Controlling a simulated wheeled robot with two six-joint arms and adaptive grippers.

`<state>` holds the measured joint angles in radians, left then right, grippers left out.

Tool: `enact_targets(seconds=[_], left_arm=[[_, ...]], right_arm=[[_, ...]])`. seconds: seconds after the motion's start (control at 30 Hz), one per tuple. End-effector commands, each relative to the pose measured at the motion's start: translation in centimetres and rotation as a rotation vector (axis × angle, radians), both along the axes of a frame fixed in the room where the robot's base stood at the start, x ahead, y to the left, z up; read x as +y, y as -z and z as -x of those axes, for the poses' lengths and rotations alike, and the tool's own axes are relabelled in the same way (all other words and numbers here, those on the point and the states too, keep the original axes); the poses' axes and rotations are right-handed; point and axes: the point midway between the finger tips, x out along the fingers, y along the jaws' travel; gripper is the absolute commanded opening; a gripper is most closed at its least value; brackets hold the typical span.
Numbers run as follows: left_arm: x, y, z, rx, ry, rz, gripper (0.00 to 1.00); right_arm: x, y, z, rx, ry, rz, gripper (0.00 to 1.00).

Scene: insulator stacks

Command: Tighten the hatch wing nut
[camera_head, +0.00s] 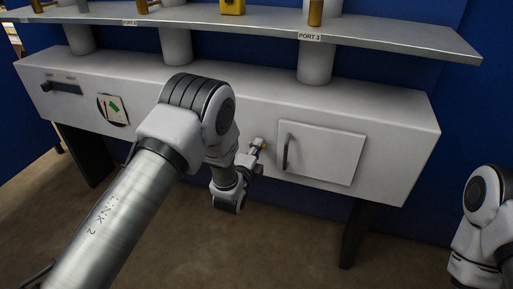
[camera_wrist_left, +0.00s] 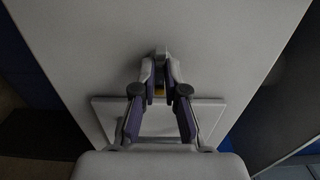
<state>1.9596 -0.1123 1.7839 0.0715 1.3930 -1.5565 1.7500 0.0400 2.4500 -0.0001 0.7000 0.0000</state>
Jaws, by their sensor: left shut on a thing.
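The hatch (camera_head: 322,152) is a pale square panel on the front of the white cabinet, with a dark upright handle (camera_head: 286,152) at its left edge. The hatch looks closed. My left gripper (camera_head: 257,147) is at the cabinet front, just left of the hatch. In the left wrist view its fingers (camera_wrist_left: 160,68) close together on a small part against the white surface, which I take as the wing nut. The fingers hide most of the nut. My right arm shows at the right edge, its gripper out of view.
A grey shelf (camera_head: 400,38) with port labels and several grey posts (camera_head: 315,62) runs above the cabinet. A round marked dial (camera_head: 113,109) and a dark slot handle (camera_head: 64,87) are at the cabinet's left. The floor in front is clear.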

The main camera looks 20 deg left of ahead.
Motion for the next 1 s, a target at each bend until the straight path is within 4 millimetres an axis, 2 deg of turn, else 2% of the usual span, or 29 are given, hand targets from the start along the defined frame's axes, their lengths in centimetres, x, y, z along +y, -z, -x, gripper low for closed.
enact_targets(seconds=[0.03, 0.13, 0.2, 0.23, 0.67, 0.77, 1.0], left_arm=[[-0.1, -0.7, -0.3, -0.016, 0.003, -0.001, 0.00], [-0.1, -0.6, -0.3, -0.016, 0.003, 0.000, 0.00], [-0.1, -0.6, -0.3, -0.016, 0.003, 0.000, 0.29], [-0.1, -0.6, -0.3, -0.015, 0.003, 0.000, 0.36], [-0.1, -0.2, 0.2, -0.004, 0.002, 0.000, 0.36], [0.0, -0.1, 1.4, -0.002, 0.002, 0.000, 0.36], [0.1, 0.0, 7.4, -0.001, 0.004, -0.001, 0.36]], right_arm=[[0.0, 0.0, 0.0, 0.000, 0.000, 0.000, 0.00], [0.0, 0.0, 0.0, 0.000, 0.000, 0.000, 0.00], [0.0, 0.0, 0.0, 0.000, 0.000, 0.000, 0.00], [0.0, 0.0, 0.0, 0.000, 0.000, 0.000, 0.00], [0.0, 0.0, 0.0, 0.000, 0.000, 0.000, 0.00], [0.0, 0.0, 0.0, 0.000, 0.000, 0.000, 0.00], [0.0, 0.0, 0.0, 0.000, 0.000, 0.000, 0.00]])
